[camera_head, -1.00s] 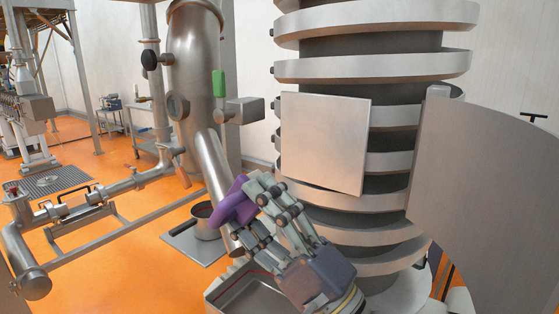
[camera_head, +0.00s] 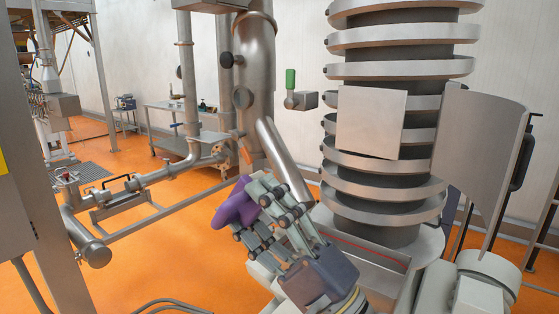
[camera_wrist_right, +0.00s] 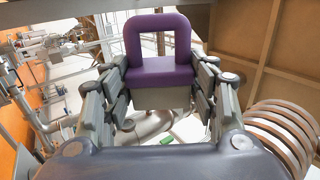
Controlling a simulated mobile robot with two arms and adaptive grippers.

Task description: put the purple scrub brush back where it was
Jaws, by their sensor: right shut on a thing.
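The purple scrub brush (camera_head: 236,204) is held by my right gripper (camera_head: 262,212) in the lower middle of the head view. In the right wrist view the brush (camera_wrist_right: 160,70) shows its purple loop handle upward and a grey block below it. The fingers of my right gripper (camera_wrist_right: 160,95) press on it from both sides. The brush is in the air, over the orange floor as seen from the head. My left gripper is not in view.
A tall steel spiral tower (camera_head: 380,185) stands right of the gripper, with a flat square panel (camera_head: 371,122) and a curved guard (camera_head: 480,155). A vertical steel pipe (camera_head: 254,70) and a sloping tube (camera_head: 282,155) stand behind. Open orange floor (camera_head: 165,265) lies to the left.

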